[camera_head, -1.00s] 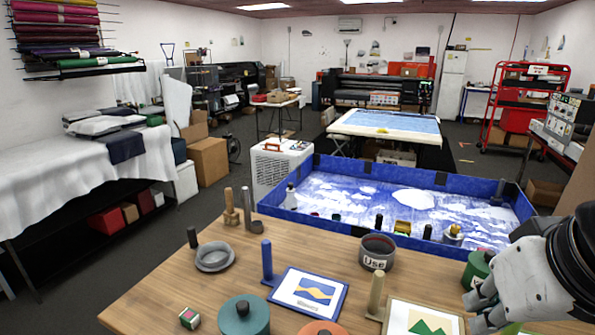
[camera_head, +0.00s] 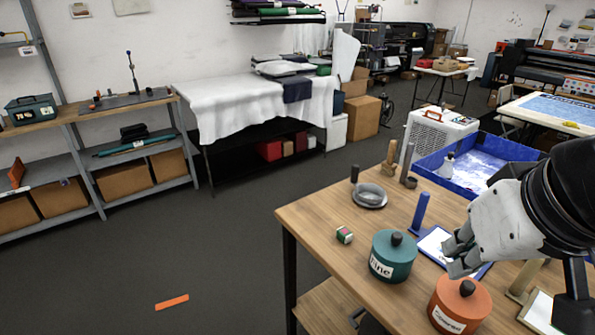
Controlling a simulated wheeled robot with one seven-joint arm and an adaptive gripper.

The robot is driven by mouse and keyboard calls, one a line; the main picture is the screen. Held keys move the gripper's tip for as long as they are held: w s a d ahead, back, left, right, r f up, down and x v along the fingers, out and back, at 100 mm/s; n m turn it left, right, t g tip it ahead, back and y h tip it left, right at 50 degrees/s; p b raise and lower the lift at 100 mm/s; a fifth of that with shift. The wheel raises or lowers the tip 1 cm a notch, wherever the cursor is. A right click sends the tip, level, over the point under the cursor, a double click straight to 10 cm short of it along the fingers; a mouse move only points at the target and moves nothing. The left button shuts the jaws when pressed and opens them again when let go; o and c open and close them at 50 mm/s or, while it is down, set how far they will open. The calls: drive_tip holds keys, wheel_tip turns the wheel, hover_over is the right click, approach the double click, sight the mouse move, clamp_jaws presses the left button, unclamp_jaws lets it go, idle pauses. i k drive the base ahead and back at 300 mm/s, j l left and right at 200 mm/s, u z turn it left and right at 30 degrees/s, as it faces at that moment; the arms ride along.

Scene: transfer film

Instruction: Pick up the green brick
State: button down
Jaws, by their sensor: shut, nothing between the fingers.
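My gripper (camera_head: 456,256) is in the right part of the view, over the wooden table (camera_head: 318,214). It is shut and holds nothing. A small cube-like block (camera_head: 344,235) with green, white and reddish faces lies near the table's left edge, well to the left of my gripper. I see no plain green brick, and I cannot tell whether this block is the one named. My arm and gripper hide part of the table's right side.
A teal lidded pot (camera_head: 391,262) and an orange lidded pot (camera_head: 458,308) stand between the block and the table's front. A grey dish (camera_head: 370,197) and a blue post (camera_head: 419,210) stand behind. An orange strip (camera_head: 172,302) lies on open floor at left.

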sight(345, 236)
drive_tip(key=i+j+z, duration=0.15)
drive_tip(key=j, duration=0.3)
drive_tip(key=i+j+z, duration=0.15)
drive_tip(key=j, duration=0.3)
drive_tip(key=i+j+z, duration=0.1)
drive_tip(key=j, duration=0.4)
drive_tip(key=i+j+z, duration=0.15)
drive_tip(key=j, duration=0.35)
drive_tip(key=i+j+z, duration=0.15)
drive_tip(key=j, duration=0.35)
